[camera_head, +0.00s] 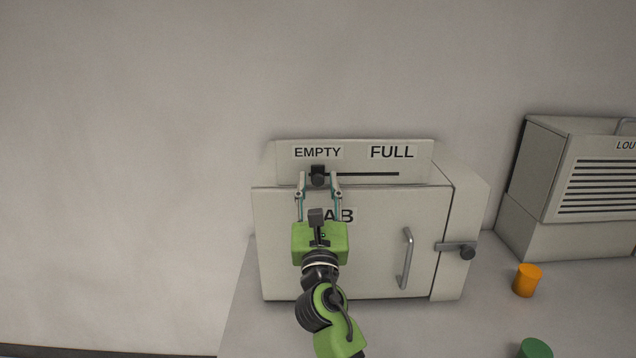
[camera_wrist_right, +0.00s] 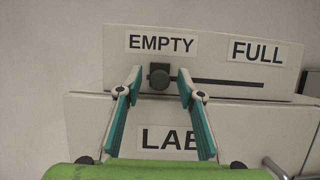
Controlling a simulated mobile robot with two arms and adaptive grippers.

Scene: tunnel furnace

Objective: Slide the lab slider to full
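The lab slider is a small dark knob (camera_head: 318,176) at the left end of a black slot (camera_head: 375,174), under the EMPTY label (camera_head: 317,152). The FULL label (camera_head: 391,152) is to the right, above the slot's other end. My right gripper (camera_head: 318,177) is open, with one finger on each side of the knob. In the right wrist view the knob (camera_wrist_right: 159,77) shows between the open fingertips (camera_wrist_right: 160,76), with gaps on both sides. I cannot tell how far the fingertips reach around it in depth. My left gripper is not in view.
The slider panel (camera_head: 424,162) stands on top of the LAB box (camera_head: 370,260), which has a door handle (camera_head: 406,258) and a latch knob (camera_head: 466,252). An orange cylinder (camera_head: 527,281), a green cylinder (camera_head: 535,348) and a louvered unit (camera_head: 545,185) are to the right.

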